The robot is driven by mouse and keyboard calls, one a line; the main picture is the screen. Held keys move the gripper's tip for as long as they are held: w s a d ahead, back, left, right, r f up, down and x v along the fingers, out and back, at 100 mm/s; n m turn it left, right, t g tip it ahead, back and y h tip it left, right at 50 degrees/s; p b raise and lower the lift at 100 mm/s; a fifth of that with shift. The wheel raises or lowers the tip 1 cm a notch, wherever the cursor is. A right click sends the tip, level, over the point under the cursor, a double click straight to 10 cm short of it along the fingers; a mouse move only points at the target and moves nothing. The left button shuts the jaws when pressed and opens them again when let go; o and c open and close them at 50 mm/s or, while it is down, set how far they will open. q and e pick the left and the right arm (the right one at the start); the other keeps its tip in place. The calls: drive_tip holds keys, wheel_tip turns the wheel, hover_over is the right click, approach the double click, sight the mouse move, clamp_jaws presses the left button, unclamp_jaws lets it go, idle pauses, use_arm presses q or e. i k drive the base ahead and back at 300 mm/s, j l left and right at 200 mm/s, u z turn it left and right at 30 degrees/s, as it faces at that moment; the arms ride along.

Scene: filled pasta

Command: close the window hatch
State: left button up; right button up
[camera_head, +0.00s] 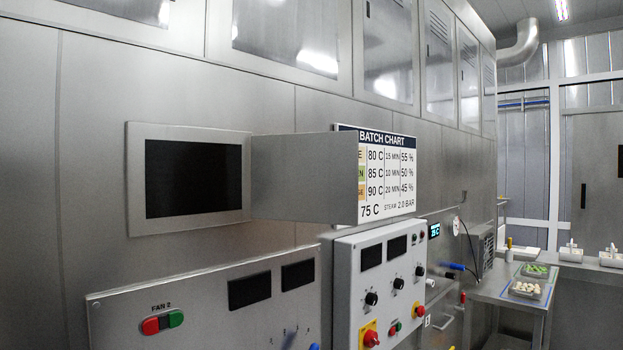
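The window hatch shows on the metal wall in the head view as a framed rectangular opening (193,180), dark inside. Its grey door panel (305,180) stands open, swung out from the right side of the frame toward me. The panel hides part of the batch chart behind it. Neither of my grippers is in view.
Below the hatch, a control panel with a red and green FAN 2 switch (163,322) juts out. A grey control box (378,285) with knobs stands to its right. The batch chart (388,170) hangs behind. A steel table (520,280) with food trays stands at far right.

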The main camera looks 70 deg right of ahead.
sight(312, 177)
drive_tip(key=k+l, duration=0.1)
drive_tip(key=l, duration=0.8)
drive_tip(key=k+l+u, duration=0.1)
drive_tip(key=l, duration=0.35)
drive_tip(key=k+l, duration=0.1)
drive_tip(key=l, duration=0.35)
drive_tip(key=k+l, duration=0.1)
drive_tip(key=l, duration=0.35)
drive_tip(key=k+l+u, duration=0.1)
drive_tip(key=l, duration=0.35)
drive_tip(key=k+l, duration=0.1)
drive_tip(key=l, duration=0.35)
drive_tip(key=k+l, duration=0.1)
drive_tip(key=l, duration=0.35)
drive_tip(key=u, duration=0.05)
